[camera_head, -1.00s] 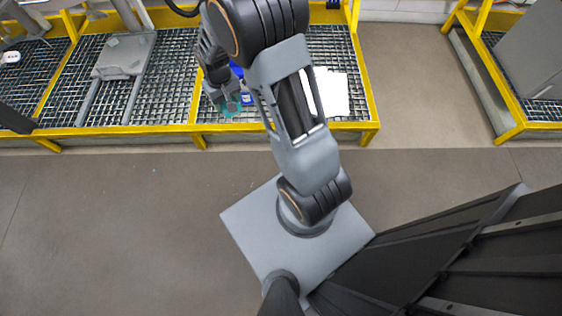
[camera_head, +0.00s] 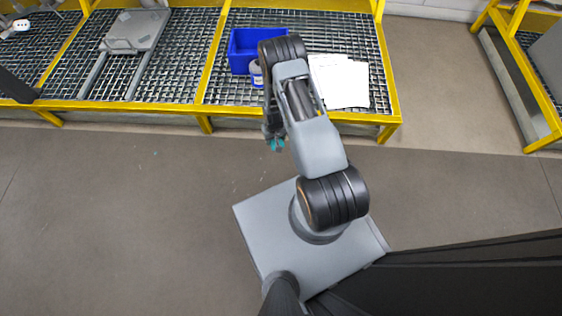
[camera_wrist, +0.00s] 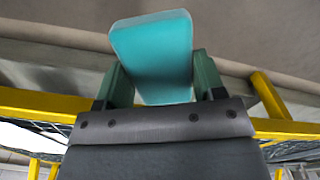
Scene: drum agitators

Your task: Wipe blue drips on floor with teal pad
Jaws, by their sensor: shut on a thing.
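The teal pad (camera_wrist: 153,50) fills the upper middle of the wrist view, held between the two fingers of my gripper (camera_wrist: 160,82). In the head view my gripper (camera_head: 271,132) hangs just in front of the yellow-framed platform's edge, over the floor, with a bit of the teal pad (camera_head: 277,145) showing below it. The pad's height above the floor is hard to tell. Small faint specks (camera_head: 156,153) lie on the brown floor to the left, and pale faint marks (camera_head: 235,184) lie nearer my base. They are too small to confirm as blue drips.
The yellow-framed grating platform (camera_head: 203,122) runs along the back. On it stand a blue bin (camera_head: 241,52), a white bottle (camera_head: 256,76), white papers (camera_head: 340,82) and a grey plate (camera_head: 135,31). The floor (camera_head: 100,220) at left is clear.

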